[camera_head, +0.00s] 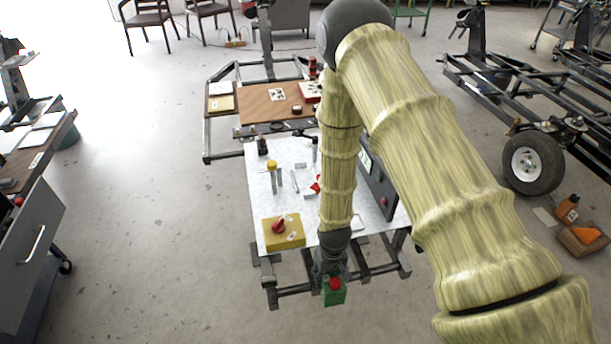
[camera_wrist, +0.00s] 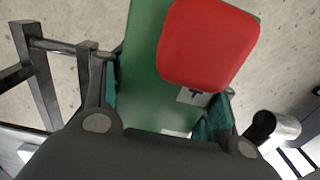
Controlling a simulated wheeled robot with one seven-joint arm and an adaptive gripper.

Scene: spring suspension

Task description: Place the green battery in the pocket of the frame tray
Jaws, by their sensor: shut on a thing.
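The green battery (camera_head: 333,297) is a green block with a red part on it. My gripper (camera_head: 331,275) is shut on it and holds it in front of the near edge of the white-topped table. In the wrist view the battery (camera_wrist: 143,75) sits between the fingers of my gripper (camera_wrist: 165,98), with its red part towards the camera and floor behind it. I cannot tell for certain which thing is the frame tray. A dark metal frame (camera_head: 270,294) shows under the table's near edge. No pocket can be made out, and my arm hides part of the table.
The white tabletop (camera_head: 262,190) carries a yellow box with a red knob (camera_head: 283,232), small metal parts and a dark upright panel (camera_head: 378,183). A brown board (camera_head: 262,104) lies behind it. A wheeled chassis (camera_head: 532,162) stands at the right.

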